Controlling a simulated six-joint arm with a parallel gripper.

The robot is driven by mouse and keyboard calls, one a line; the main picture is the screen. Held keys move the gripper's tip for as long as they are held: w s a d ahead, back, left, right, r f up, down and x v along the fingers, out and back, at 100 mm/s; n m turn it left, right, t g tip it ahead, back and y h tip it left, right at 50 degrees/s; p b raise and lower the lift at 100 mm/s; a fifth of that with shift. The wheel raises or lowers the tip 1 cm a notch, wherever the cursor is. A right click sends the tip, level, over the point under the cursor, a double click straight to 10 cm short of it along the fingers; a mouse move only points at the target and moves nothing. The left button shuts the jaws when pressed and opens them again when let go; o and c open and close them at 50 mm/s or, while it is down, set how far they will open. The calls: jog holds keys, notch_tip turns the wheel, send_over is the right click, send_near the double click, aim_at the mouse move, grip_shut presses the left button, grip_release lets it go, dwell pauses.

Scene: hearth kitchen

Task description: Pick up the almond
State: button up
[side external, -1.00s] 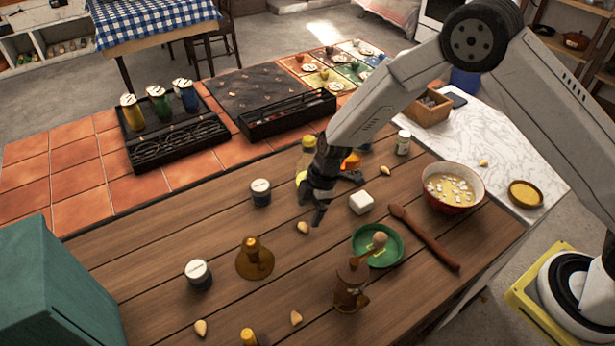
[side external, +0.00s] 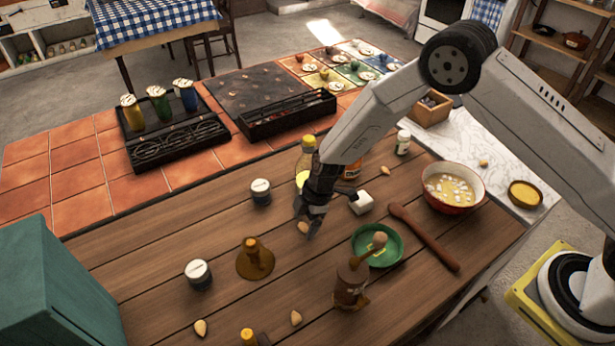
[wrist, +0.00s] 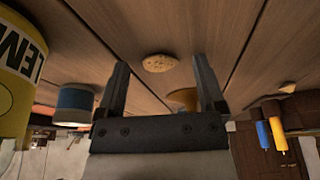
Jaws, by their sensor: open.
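A pale tan almond (side external: 303,227) lies on the brown wooden table, left of the white cube. My gripper (side external: 306,231) is low over the table at this almond, partly covering it in the side view. In the wrist view the almond (wrist: 160,62) shows between and just beyond the two spread fingers, with nothing held. Whether the fingers touch it cannot be told. Other almonds lie apart: two near the front edge (side external: 200,328) (side external: 296,318), one (side external: 385,170) behind the cube, and one (side external: 483,163) on the marble top.
A yellow-labelled bottle (side external: 306,160) stands close behind my gripper, and a white cube (side external: 362,203) close to its right.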

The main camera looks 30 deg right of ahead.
grip_shut()
jog(key=shift+r, duration=0.15)
jog(key=shift+r, duration=0.5)
jog(key=s+d+r, duration=0.4)
jog(key=s+r, duration=0.7)
jog(key=s, duration=0.2)
jog(key=shift+s+d+r, duration=0.15)
jog(key=shift+s+r, duration=0.05)
jog(key=shift+r, duration=0.15)
